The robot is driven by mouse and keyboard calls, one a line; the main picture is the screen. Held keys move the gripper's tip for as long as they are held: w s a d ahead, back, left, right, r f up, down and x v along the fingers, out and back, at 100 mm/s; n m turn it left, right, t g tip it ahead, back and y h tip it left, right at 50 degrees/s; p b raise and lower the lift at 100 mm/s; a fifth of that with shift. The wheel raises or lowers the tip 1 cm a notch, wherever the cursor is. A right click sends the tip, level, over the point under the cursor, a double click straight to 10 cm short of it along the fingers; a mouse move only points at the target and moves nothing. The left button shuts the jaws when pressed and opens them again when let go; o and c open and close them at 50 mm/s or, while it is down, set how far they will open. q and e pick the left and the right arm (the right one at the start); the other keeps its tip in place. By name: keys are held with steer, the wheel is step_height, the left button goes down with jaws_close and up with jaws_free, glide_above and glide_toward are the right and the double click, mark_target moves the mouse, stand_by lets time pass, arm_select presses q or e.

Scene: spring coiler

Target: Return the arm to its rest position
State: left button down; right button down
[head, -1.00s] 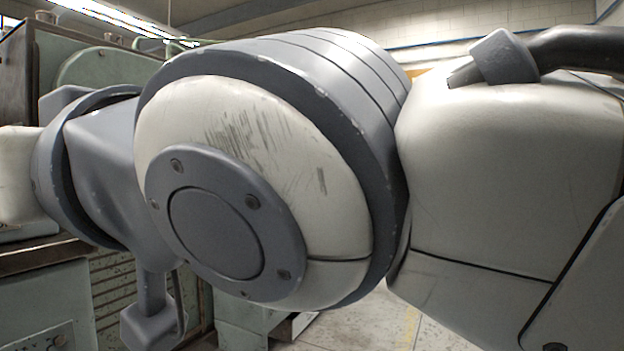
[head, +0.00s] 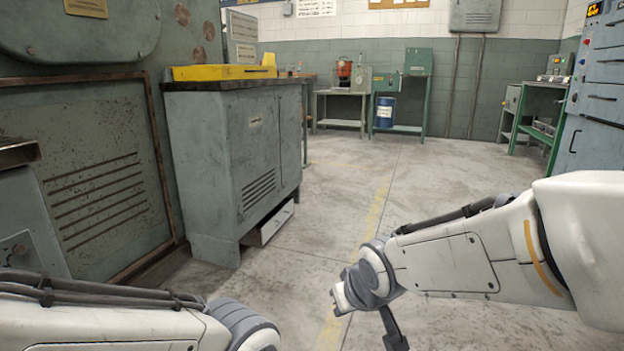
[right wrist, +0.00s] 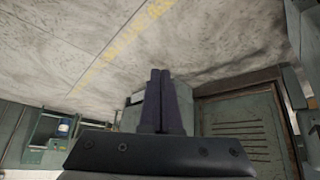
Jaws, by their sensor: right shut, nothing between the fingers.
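My right arm (head: 445,262) comes in from the right of the head view and reaches to the lower middle, above the open floor. Its wrist end points left, and the fingers are not clear there. In the right wrist view my right gripper (right wrist: 160,75) has its two dark fingers together, with nothing between them. My left arm (head: 100,325) lies low along the left bottom edge of the head view. Its far part is cut off by the frame, so the left gripper is out of sight.
A grey-green cabinet (head: 215,165) with a yellow tray (head: 224,72) on top stands left of the middle. A large green machine (head: 95,200) fills the left. A blue cabinet (head: 598,100) stands far right. The floor (head: 340,185) between is clear.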

steer(key=s+d+f+m+g+h, duration=0.1)
steer(key=s+d+f+m+g, duration=0.1)
steer(key=s+d+f, duration=0.4)
steer(key=s+d+f+m+g+h, duration=0.1)
steer(key=s+d+f+m+g, duration=0.15)
steer(key=d+f, duration=0.35)
steer(key=s+a+r+n+g+p, duration=0.1)
steer(key=s+a+r+n+p, duration=0.3)
steer(key=r+p, duration=0.55)
steer(key=s+a+r+n+y+p, duration=0.1)
steer(key=s+a+r+p, duration=0.5)
steer(key=r, duration=0.6)
steer(key=s+a+r+n+g+p, duration=0.1)
steer(key=s+a+r+n+p, duration=0.25)
steer(key=r+p, duration=0.6)
step_height(320, 180, up, 36)
steer(key=p, duration=3.4)
steer(key=shift+d+m+p, duration=0.35)
steer(key=shift+m, duration=0.05)
